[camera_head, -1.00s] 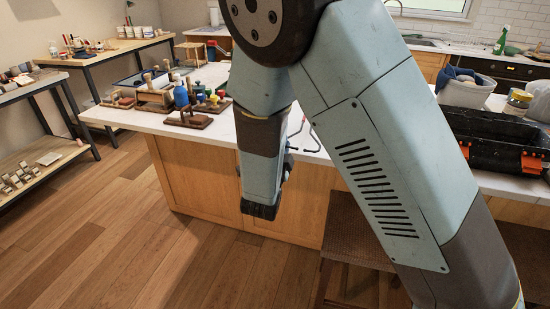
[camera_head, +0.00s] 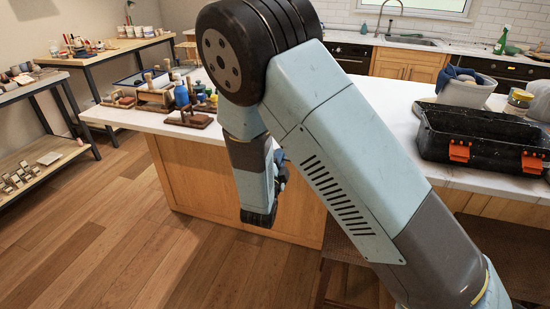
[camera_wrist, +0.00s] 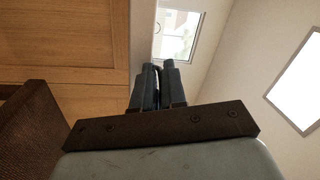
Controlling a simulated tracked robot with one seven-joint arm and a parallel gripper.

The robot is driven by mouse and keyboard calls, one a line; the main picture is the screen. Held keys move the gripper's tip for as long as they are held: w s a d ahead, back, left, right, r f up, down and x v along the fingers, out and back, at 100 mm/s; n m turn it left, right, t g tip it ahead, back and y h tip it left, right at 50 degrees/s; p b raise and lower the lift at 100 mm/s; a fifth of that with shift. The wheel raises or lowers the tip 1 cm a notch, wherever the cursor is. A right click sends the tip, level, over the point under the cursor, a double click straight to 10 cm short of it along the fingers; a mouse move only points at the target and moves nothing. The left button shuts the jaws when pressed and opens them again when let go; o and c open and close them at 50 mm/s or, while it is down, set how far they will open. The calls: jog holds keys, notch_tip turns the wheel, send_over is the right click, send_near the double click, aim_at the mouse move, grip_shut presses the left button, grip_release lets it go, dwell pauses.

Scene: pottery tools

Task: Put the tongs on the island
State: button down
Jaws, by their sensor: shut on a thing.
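The island (camera_head: 395,105) has a white top and wooden sides. It stands in front of me in the head view, and my arm crosses in front of it. My gripper (camera_wrist: 157,72) is shut in the wrist view, with a thin sliver of something between its fingers. I take this to be the tongs (camera_wrist: 157,78), though the fingers hide nearly all of it. In the head view only a small part of my gripper (camera_head: 281,168) shows behind my forearm, near the island's front side. The tongs are hidden there.
A wooden tool rack (camera_head: 188,117) with bottles and tools fills the island's left end. A black toolbox (camera_head: 485,140) with orange latches, a grey bin (camera_head: 466,88) and a jar (camera_head: 518,103) occupy its right. The top between is largely bare. A dark woven stool (camera_head: 343,262) stands in front.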

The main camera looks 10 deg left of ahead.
jog(key=c, duration=1.2)
grip_release()
jog(key=s, duration=0.4)
jog(key=s+f, duration=0.1)
jog(key=s, duration=0.7)
jog(key=shift+a+f, duration=0.2)
jog(key=shift+a, duration=0.05)
